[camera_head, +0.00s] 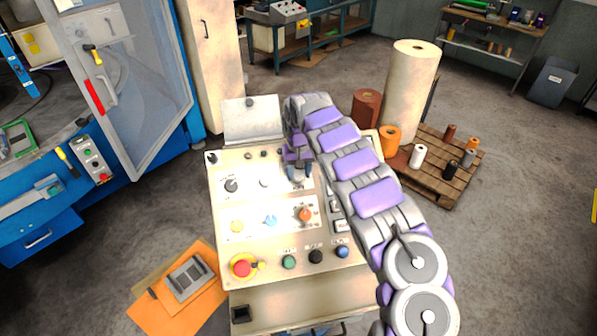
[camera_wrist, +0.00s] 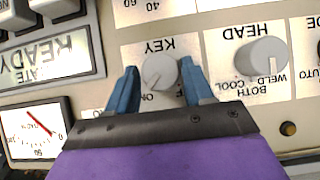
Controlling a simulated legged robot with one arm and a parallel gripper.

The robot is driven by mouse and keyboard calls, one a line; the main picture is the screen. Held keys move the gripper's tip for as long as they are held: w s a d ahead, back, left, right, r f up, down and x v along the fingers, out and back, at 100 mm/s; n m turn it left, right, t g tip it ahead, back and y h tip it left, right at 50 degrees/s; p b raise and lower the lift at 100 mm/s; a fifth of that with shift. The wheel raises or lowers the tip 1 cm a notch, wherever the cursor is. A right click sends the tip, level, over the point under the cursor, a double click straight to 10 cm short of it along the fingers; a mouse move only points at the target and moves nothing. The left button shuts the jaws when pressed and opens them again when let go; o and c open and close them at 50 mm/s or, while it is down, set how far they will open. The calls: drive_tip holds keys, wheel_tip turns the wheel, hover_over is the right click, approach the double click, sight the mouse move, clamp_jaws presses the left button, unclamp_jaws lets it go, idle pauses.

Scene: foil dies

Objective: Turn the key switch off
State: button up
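The key switch is a round grey-white knob (camera_wrist: 160,72) on the panel, under an upside-down KEY label in the wrist view. A faint mark on it seems to point to the lower left, toward the partly hidden ON label. My gripper (camera_wrist: 159,80) is open, with one blue finger on each side of the knob. A gap shows on the left side; the right finger is very close, and I cannot tell whether it touches. In the head view, my gripper (camera_head: 299,172) is over the upper right of the control panel (camera_head: 247,207) and hides the key switch.
The HEAD knob (camera_wrist: 262,60) is close to the right finger in the wrist view. A dial gauge (camera_wrist: 33,130) and READY display (camera_wrist: 45,58) are at left. In the head view, a red emergency stop (camera_head: 241,266) and orange knob (camera_head: 305,214) are lower on the panel.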

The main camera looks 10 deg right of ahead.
drive_tip(key=shift+a, duration=0.1)
drive_tip(key=c, duration=0.7)
drive_tip(key=shift+n, duration=0.3)
drive_tip(key=shift+a+n+h+b, duration=0.25)
drive_tip(key=shift+n+h+b, duration=0.3)
drive_tip(key=shift+n+h, duration=0.5)
drive_tip(key=n+h, duration=0.1)
drive_tip(key=n, duration=0.1)
drive_tip(key=n+t+h, duration=0.1)
drive_tip(key=n, duration=0.1)
drive_tip(key=shift+s+a+n+t+h+b, duration=0.15)
drive_tip(key=shift+a+n+t+h+b, duration=0.05)
drive_tip(key=shift+n+t+h+b, duration=0.15)
drive_tip(key=n+t, duration=0.1)
drive_tip(key=n, duration=0.1)
drive_tip(key=n+t+h, duration=0.1)
drive_tip(key=n, duration=0.1)
drive_tip(key=shift+s+f+h, duration=0.2)
drive_tip(key=shift+h, duration=0.1)
drive_tip(key=shift+s+a+f+n+t+h, duration=0.1)
drive_tip(key=shift+n+t+h, duration=0.4)
drive_tip(key=shift+n+t, duration=1.2)
drive_tip(key=shift+n+g+b, duration=0.3)
drive_tip(key=shift+n+g, duration=0.15)
drive_tip(key=shift+n, duration=0.15)
